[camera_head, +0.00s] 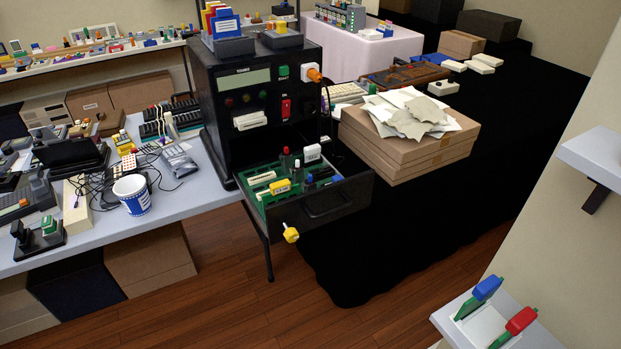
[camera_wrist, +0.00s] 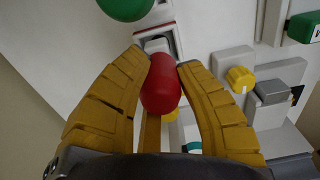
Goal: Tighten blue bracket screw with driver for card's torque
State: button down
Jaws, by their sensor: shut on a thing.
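My gripper (camera_wrist: 161,80) shows in the wrist view with its two yellow padded fingers shut on a red rounded handle (camera_wrist: 160,88). I cannot tell whether it is a driver; its shaft is hidden. A light block with a red edge (camera_wrist: 158,45) lies just beyond the handle; I cannot tell whether they touch. In the head view a blue piece (camera_head: 487,288) and a red piece (camera_head: 521,320) stand tilted on a white shelf (camera_head: 545,337) at lower right. I cannot tell whether the blue one is the bracket. No screw or torque card can be made out. My gripper is outside the head view.
A black cabinet (camera_head: 232,103) has an open drawer (camera_head: 318,205) with several handled items and a yellow-headed piece (camera_head: 291,234) in front. A cluttered table (camera_head: 170,204) stands left, flat boxes (camera_head: 420,165) right. In the wrist view are a green rounded thing (camera_wrist: 126,6) and yellow knob (camera_wrist: 240,79).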

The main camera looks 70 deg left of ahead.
jog(key=shift+r+p, duration=1.25)
jog(key=shift+r, duration=1)
